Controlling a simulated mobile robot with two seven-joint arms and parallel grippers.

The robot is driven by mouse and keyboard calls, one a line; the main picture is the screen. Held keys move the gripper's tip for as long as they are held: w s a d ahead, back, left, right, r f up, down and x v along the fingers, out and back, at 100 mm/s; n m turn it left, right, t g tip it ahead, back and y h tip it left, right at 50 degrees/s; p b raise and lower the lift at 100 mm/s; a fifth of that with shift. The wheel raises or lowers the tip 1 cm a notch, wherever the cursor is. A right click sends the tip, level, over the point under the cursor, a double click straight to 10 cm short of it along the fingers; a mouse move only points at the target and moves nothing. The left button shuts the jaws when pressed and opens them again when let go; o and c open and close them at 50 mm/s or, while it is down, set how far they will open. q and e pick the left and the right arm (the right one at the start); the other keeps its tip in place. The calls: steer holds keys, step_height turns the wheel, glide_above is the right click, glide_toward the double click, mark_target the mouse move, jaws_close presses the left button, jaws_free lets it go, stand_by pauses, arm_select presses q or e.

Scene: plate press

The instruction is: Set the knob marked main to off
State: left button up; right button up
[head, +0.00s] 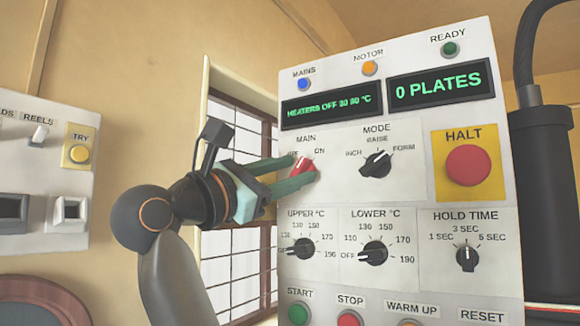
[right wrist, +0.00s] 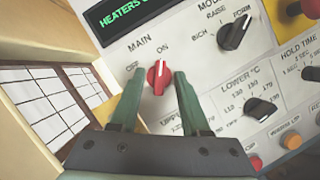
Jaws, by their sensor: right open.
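The red main knob (head: 303,164) is on the white control panel, under the label MAIN, with OFF at its left and ON at its right. In the right wrist view the knob (right wrist: 159,78) has its white mark at the top, on the side of ON. My right gripper (head: 301,173) is open at the knob, with one green finger on each side. In the right wrist view the fingertips (right wrist: 158,80) flank the knob; I cannot tell whether they touch it. In the head view the upper finger partly covers the OFF label. My left gripper is not in view.
The black mode knob (head: 377,163) is close on the right, with the red HALT button (head: 468,165) beyond. The upper temperature knob (head: 304,249) is just below my gripper. A display (head: 331,106) is above. Another panel (head: 50,165) stands at the left; a barred window is behind.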

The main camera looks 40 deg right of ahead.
jaws_close()
stand_by(0.4)
